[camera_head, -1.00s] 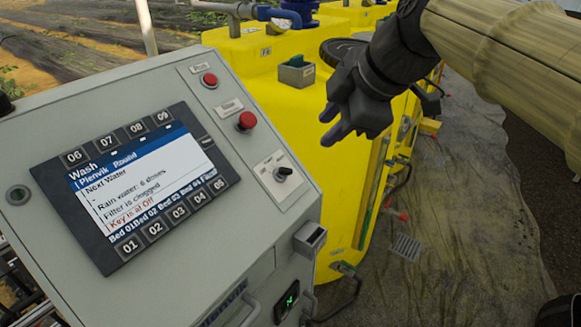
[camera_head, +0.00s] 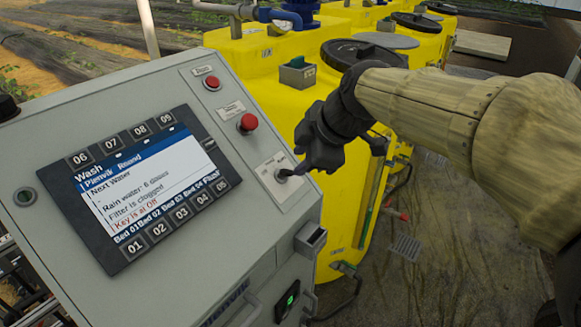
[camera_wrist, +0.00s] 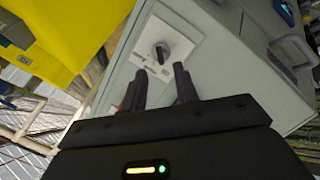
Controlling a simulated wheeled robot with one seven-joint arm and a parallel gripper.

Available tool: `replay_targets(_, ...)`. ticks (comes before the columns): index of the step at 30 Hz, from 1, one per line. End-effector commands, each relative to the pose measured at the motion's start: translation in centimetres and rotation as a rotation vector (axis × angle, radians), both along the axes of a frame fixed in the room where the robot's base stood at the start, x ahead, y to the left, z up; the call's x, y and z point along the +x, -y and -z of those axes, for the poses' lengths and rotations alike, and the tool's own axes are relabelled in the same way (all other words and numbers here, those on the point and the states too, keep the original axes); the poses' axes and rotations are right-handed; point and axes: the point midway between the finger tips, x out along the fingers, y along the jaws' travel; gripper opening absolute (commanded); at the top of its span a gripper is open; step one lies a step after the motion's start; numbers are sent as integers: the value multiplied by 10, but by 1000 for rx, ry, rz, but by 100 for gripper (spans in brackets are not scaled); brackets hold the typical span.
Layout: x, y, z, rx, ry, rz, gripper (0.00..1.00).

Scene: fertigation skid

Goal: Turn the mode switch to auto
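The mode switch is a dark rotary knob (camera_head: 283,174) on a pale plate at the right of the sloped grey panel. In the wrist view the knob (camera_wrist: 161,51) stands just beyond my fingertips, with its pale plate (camera_wrist: 183,40) around it. My gripper (camera_head: 298,172) reaches in from the right, its fingertips close to the knob; it also shows in the wrist view (camera_wrist: 160,78). The two fingers are apart with a gap between them, and nothing is held. The knob's label text is too small to read. The screen (camera_head: 140,185) reads "Key is at Off".
Two red buttons (camera_head: 247,123) sit above the switch on the panel. A grey box-like fitting (camera_head: 311,238) juts from the cabinet's right edge below it. Yellow tanks (camera_head: 262,75) stand behind, with a small grey box (camera_head: 297,73) on top. Floor at the right is open.

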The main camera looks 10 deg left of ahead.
Motion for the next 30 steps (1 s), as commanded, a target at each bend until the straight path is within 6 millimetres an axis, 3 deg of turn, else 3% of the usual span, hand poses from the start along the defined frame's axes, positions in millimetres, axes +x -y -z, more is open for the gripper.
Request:
replay_targets(10,17,-28,45,-1,-2,-5,30)
replay_targets(22,20,-33,53,0,0,-4,30)
replay_targets(27,21,-32,53,0,0,-4,0)
replay_targets(30,20,-32,53,0,0,-4,0)
